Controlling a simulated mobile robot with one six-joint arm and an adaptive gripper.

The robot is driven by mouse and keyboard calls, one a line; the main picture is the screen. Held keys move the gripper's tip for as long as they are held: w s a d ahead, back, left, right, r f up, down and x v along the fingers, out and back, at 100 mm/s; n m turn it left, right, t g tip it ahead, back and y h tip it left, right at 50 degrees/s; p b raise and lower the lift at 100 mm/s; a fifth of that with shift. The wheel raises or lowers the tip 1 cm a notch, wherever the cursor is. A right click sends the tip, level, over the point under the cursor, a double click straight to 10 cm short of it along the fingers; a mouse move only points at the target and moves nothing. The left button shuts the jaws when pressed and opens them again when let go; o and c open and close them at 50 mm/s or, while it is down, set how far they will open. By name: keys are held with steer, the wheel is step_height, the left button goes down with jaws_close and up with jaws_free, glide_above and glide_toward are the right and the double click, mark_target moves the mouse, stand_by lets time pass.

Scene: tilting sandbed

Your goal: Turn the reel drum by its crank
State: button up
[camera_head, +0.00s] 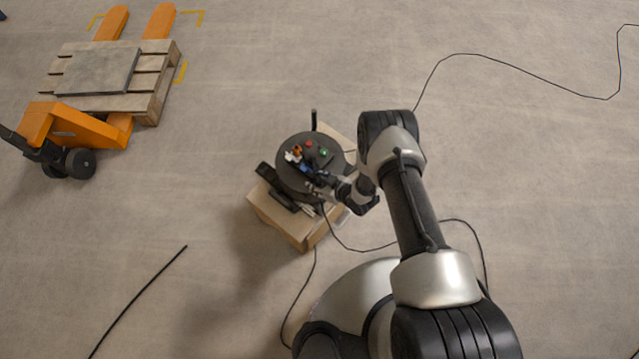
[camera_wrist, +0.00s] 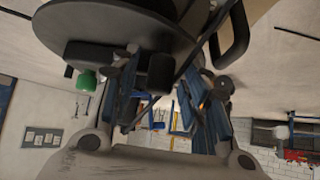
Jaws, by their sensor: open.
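The reel drum (camera_head: 295,182) is a dark round disc on a stand, seen from above in the head view, with small red, green and orange-white parts on its face. In the wrist view its black flange (camera_wrist: 110,25) fills the top left. A black cylindrical knob (camera_wrist: 160,72), possibly the crank's grip, shows between my fingers. A green knob (camera_wrist: 87,80) shows to its left. My gripper (camera_head: 317,184) is at the drum's lower right edge. In the wrist view its two fingers (camera_wrist: 172,85) are apart. I cannot tell whether either touches the knob.
The reel stands on a light brown box (camera_head: 285,222). A black bar handle (camera_wrist: 236,38) rises beside the drum. A black cable (camera_head: 340,243) runs over the floor near the box. An orange pallet jack (camera_head: 85,130) with a wooden pallet (camera_head: 150,105) stands far left. Floor between is clear.

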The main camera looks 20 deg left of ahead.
steer(key=shift+c, duration=0.2)
jaws_close()
stand_by(0.4)
